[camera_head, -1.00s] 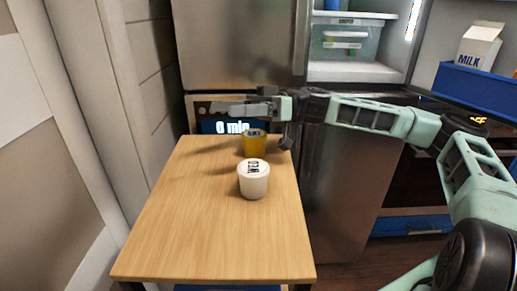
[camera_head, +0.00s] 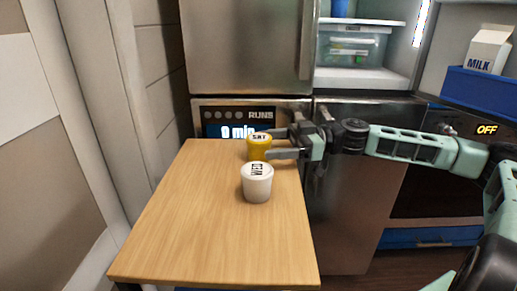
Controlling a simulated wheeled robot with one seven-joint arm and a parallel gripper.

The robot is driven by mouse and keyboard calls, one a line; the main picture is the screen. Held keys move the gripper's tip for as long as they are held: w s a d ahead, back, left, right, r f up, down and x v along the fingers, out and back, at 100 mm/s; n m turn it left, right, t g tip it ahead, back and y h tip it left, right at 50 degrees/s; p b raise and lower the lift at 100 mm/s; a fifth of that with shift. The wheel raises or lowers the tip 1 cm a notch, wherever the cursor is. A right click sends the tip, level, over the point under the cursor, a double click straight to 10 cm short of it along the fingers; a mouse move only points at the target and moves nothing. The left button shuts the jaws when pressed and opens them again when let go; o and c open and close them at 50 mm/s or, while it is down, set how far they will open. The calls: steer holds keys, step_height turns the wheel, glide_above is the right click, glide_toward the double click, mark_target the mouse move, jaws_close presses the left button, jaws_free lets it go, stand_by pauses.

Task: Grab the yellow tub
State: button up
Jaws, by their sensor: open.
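The yellow tub (camera_head: 258,152) stands upright near the far right part of the wooden table, with dark lettering on its lid that seems to read "SAT". My gripper (camera_head: 272,144) reaches in from the right, just above the table. Its fingers are apart and point left, one finger on the far side of the tub and one at its near right. I cannot tell whether either finger touches the tub. A white tub (camera_head: 257,187) lettered "WED" stands just in front of the yellow one, close to the near finger.
The wooden table (camera_head: 200,230) is clear at its front and left. Behind it is a panel (camera_head: 235,122) reading "0 min". An open fridge compartment (camera_head: 350,75) is behind at right. A blue bin (camera_head: 483,88) with a milk carton (camera_head: 489,50) stands far right.

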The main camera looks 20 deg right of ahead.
mark_target(252, 142)
steer(key=a, duration=0.2)
steer(key=w+a, duration=0.1)
steer(key=a, duration=0.2)
steer(key=shift+w+r, duration=0.15)
steer(key=shift+w, duration=0.05)
steer(key=c, duration=1.1)
steer(key=shift+c, duration=0.2)
steer(key=shift+r, duration=0.2)
